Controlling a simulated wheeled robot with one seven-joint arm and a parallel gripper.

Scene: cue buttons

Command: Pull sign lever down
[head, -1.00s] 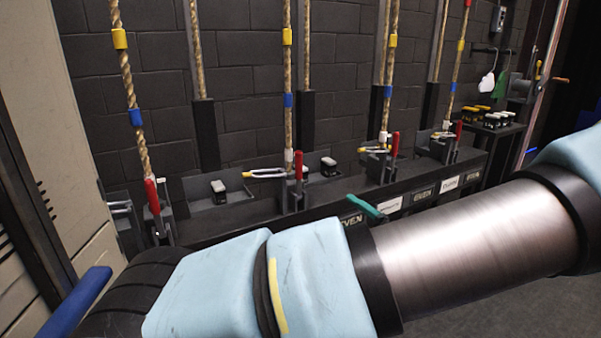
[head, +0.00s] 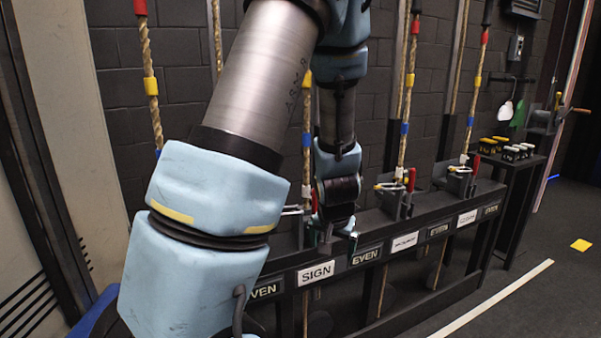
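The SIGN label (head: 316,273) is a white plate on the front of the black rail. Above it, a lever with a red handle (head: 314,201) stands at its rope, largely hidden behind my arm. My gripper (head: 336,241) has teal fingers and points down in front of this lever, just above the rail and the label. Whether it touches the lever cannot be seen. The finger gap is too small and dark to judge.
Another red-handled lever (head: 411,179) stands to the right, above a white label (head: 405,242). An EVEN label (head: 366,256) sits between. A small table (head: 518,165) with yellow and white blocks stands at the right.

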